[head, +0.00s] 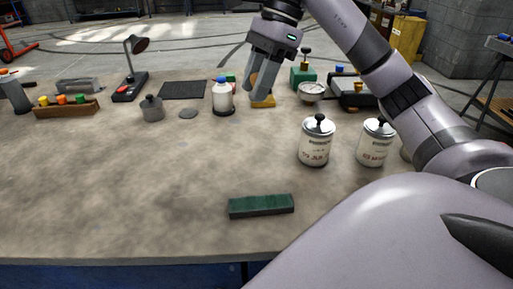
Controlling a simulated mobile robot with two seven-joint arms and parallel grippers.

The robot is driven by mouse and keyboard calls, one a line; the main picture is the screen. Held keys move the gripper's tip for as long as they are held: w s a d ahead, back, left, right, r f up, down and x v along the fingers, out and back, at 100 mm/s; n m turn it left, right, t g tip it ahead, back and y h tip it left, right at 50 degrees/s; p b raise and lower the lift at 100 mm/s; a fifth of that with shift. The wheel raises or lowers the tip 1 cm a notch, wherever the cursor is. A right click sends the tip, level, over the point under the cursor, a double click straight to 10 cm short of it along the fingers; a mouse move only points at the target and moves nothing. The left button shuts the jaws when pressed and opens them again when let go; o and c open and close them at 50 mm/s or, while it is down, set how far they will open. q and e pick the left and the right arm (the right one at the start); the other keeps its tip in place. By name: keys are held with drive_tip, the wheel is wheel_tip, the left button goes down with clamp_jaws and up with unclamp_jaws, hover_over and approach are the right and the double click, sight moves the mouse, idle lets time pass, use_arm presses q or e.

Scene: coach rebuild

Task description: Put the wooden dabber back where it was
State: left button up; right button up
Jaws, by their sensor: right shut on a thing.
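My right gripper (260,94) comes down from the top of the head view over the back middle of the table. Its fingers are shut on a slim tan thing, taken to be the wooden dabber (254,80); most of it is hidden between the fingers. The fingertips are just above or at a yellow block (265,103); I cannot tell whether they touch. A white bottle with a blue cap (222,98) stands close to the left of the fingers. My left gripper is out of view.
On the right are a green box (303,75), a small round dial (312,91) and lidded white canisters (314,144) and (377,143). A grey pot (152,108) and a wooden rack (66,109) stand left. A green block (261,206) lies in front; the front left is bare.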

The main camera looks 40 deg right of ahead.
wheel_tip(320, 180, down, 16)
drive_tip(key=shift+r+b, duration=0.2)
drive_tip(key=shift+b, duration=0.75)
drive_tip(key=shift+f, duration=0.1)
drive_tip(key=o, duration=0.9)
drive_tip(key=shift+o, duration=0.2)
drive_tip(key=p+v, duration=0.1)
drive_tip(key=v, duration=1.1)
